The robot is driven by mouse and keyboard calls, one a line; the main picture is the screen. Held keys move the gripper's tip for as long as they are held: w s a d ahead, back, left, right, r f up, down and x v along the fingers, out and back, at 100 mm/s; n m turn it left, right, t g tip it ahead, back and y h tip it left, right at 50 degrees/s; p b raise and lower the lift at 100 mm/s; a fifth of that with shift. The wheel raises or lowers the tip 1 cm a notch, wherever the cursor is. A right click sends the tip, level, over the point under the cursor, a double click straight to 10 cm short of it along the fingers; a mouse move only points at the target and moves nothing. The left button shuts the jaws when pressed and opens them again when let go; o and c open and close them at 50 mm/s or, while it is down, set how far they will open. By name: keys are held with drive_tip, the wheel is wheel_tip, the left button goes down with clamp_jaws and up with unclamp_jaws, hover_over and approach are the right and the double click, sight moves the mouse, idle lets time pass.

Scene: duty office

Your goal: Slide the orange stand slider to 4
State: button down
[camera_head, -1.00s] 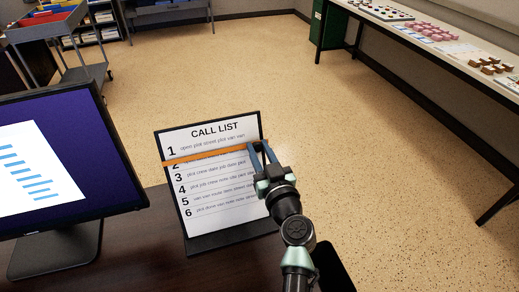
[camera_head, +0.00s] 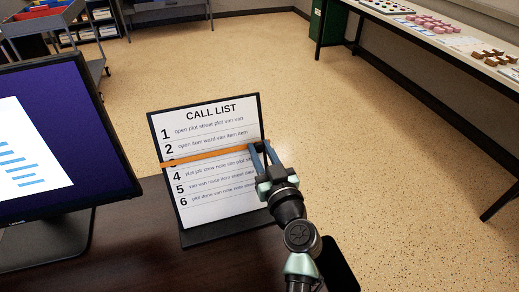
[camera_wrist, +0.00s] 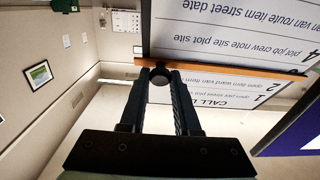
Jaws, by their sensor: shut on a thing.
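The call list stand (camera_head: 184,241) is a black-framed board with a white sheet numbered 1 to 6, upright on the dark desk. The orange slider (camera_head: 205,156) is a thin bar across the sheet, lying over line 3 and mostly covering its number, with line 4 just below it. My gripper (camera_head: 263,147) is at the board's right edge, its blue fingers shut on the slider's dark end knob. In the wrist view the knob (camera_wrist: 160,77) sits between the fingertips, and the orange bar (camera_wrist: 245,70) runs right from it. The number 4 shows beside the bar there.
A monitor (camera_head: 65,140) stands left of the board, close to its left edge. The dark desk (camera_head: 150,265) has bare room in front of the board. A long table (camera_head: 440,40) with small items is far off at the right. A grey cart (camera_head: 65,35) stands at the back left.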

wheel_tip(320, 180, down, 6)
drive_tip(key=s+b, duration=0.2)
drive_tip(key=b, duration=0.4)
drive_tip(key=shift+d+b, duration=0.3)
drive_tip(key=shift+d, duration=0.05)
drive_tip(key=shift+s+r, duration=0.1)
drive_tip(key=c, duration=0.6)
unclamp_jaws()
drive_tip(key=b+v, duration=0.1)
drive_tip(key=v, duration=1.2)
drive_tip(key=shift+r, duration=0.1)
